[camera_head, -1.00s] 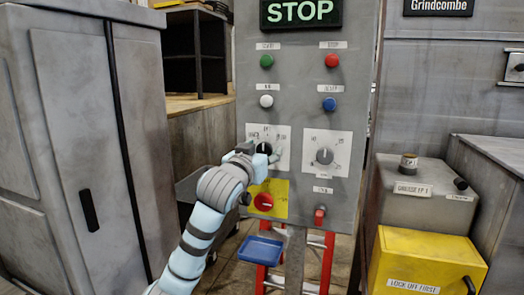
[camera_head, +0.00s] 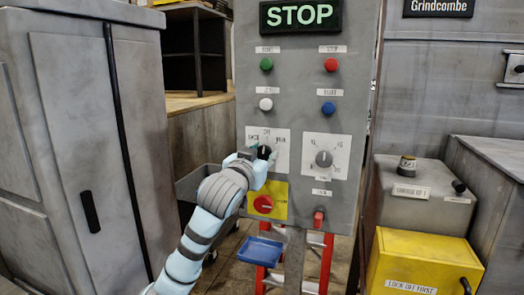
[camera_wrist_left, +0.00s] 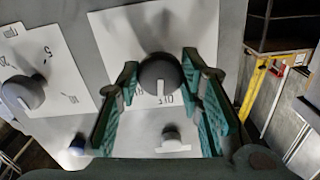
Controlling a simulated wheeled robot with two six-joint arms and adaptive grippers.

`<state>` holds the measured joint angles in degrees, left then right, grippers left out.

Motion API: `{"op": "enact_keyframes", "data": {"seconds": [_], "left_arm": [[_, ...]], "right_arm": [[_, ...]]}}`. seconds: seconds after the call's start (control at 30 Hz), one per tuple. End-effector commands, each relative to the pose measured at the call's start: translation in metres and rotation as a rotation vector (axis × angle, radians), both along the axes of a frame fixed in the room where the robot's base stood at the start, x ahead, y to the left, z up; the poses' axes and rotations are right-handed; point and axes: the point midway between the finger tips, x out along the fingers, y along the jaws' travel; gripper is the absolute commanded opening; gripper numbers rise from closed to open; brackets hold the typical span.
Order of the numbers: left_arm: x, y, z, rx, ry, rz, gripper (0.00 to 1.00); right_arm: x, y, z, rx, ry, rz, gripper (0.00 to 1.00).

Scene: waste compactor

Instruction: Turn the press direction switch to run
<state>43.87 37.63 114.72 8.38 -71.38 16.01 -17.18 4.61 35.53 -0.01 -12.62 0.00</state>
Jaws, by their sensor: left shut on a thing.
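The press direction switch is a dark round knob (camera_head: 264,151) on a white label plate (camera_head: 283,148), at the left of the grey control panel (camera_head: 350,90). My left gripper (camera_head: 267,153) is at this knob and partly covers it and the plate. In the left wrist view, its green fingers (camera_wrist_left: 163,85) are on both sides of the knob (camera_wrist_left: 158,75), shut on it. There the plate looks upside down, and the knob's white mark points down to a label that seems to read OFF. The other plate labels are too blurred to read. My right gripper is not in view.
A second dial (camera_head: 323,158) is to the right, with a red knob (camera_head: 263,204) on yellow below. Several coloured buttons and a green STOP sign (camera_head: 300,15) are above. A grey cabinet (camera_head: 70,140) stands left; a yellow box (camera_head: 425,260) and a blue tray (camera_head: 260,251) are low.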

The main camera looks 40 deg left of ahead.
Motion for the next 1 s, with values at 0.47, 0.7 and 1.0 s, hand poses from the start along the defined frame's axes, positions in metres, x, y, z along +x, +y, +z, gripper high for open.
{"op": "enact_keyframes", "data": {"seconds": [0.47, 0.7, 1.0], "left_arm": [[0.000, 0.000, 0.005, 0.383, 0.141, -0.001, 0.06], [0.000, 0.000, 0.004, 0.555, 0.199, -0.001, 0.06], [0.000, 0.000, 0.002, 0.682, 0.240, 0.000, 0.06]], "right_arm": [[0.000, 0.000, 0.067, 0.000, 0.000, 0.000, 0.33], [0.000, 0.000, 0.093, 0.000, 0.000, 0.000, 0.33], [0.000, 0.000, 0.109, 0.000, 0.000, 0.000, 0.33]]}}
